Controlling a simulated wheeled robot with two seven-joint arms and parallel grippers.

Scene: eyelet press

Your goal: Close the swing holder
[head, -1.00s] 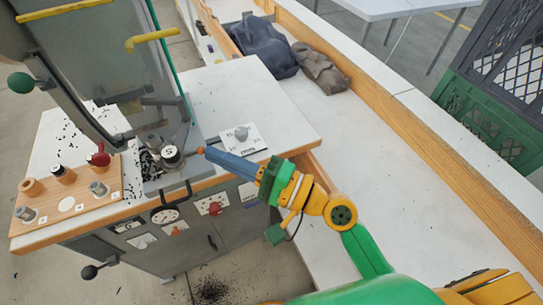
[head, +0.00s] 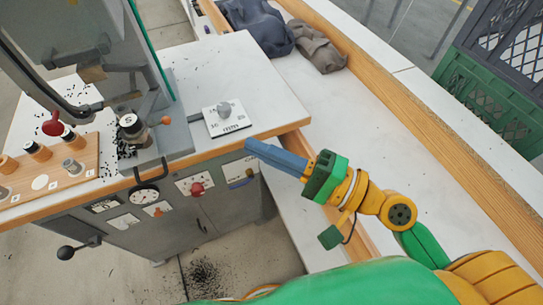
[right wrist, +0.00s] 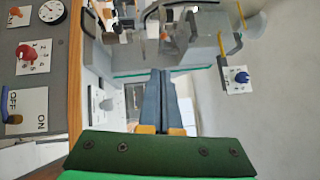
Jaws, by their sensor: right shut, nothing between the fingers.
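The swing holder (head: 131,128), a short dark cylinder with a pale top and a side lever ending in an orange knob (head: 166,120), sits on the grey press base. I cannot tell whether it is fully swung in. My right gripper (head: 248,146) has long blue-grey fingers pressed together, holding nothing. It is to the right of the orange knob, clearly apart from it, by the table's front right edge. The shut fingers also show in the right wrist view (right wrist: 160,74). My left gripper is not in view.
The grey press frame and clear guard (head: 153,50) rise behind the holder. A white plate with a grey dial (head: 226,118) lies right of it. A wooden rack (head: 88,158) with stamps is at left. Dark cloths (head: 256,28) lie on the bench; the bench's middle is clear.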

